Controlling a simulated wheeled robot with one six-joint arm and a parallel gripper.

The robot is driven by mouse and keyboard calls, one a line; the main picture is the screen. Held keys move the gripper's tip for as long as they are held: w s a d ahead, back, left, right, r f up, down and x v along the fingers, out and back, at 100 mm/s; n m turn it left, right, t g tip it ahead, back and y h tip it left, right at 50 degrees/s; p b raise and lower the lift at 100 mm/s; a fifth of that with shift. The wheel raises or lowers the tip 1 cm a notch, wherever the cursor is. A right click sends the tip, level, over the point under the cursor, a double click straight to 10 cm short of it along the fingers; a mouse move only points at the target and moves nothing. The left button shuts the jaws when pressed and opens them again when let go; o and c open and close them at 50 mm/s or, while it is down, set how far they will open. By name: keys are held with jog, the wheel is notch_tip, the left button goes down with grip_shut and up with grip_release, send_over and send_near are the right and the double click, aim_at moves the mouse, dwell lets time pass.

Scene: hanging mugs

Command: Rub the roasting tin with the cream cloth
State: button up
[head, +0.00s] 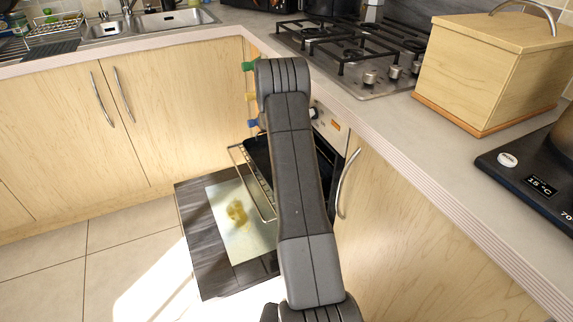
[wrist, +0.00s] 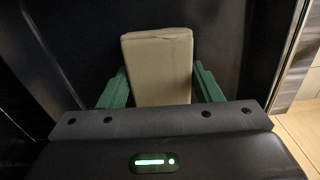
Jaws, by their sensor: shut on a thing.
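My gripper (wrist: 161,85) has green fingers, shut on the cream cloth (wrist: 158,60), which looks like a folded tan block and points away from my wrist. Behind the cloth in the wrist view is a dark, smooth surface with raised edges, which looks like the roasting tin (wrist: 225,50). I cannot tell whether the cloth touches it. In the head view a dark tin-like shape (head: 258,152) shows at the oven opening, partly hidden by my arm. My gripper and the cloth are hidden there.
The oven door (head: 190,235) is folded down, with a brown-yellow stain (head: 237,213) on its glass. A metal rack (head: 250,180) juts out above it. Cupboards flank the oven. A gas hob (head: 350,50) and a wooden box (head: 490,75) stand on the worktop. Floor is clear at left.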

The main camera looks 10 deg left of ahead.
jog(key=shift+s+d+f, duration=0.1)
jog(key=shift+s+d, duration=0.3)
jog(key=shift+s, duration=0.15)
jog(key=shift+w+a, duration=1.25)
jog(key=shift+w, duration=0.3)
jog(key=shift+s, duration=0.1)
jog(key=shift+s+d, duration=1.25)
jog(key=shift+s, duration=0.25)
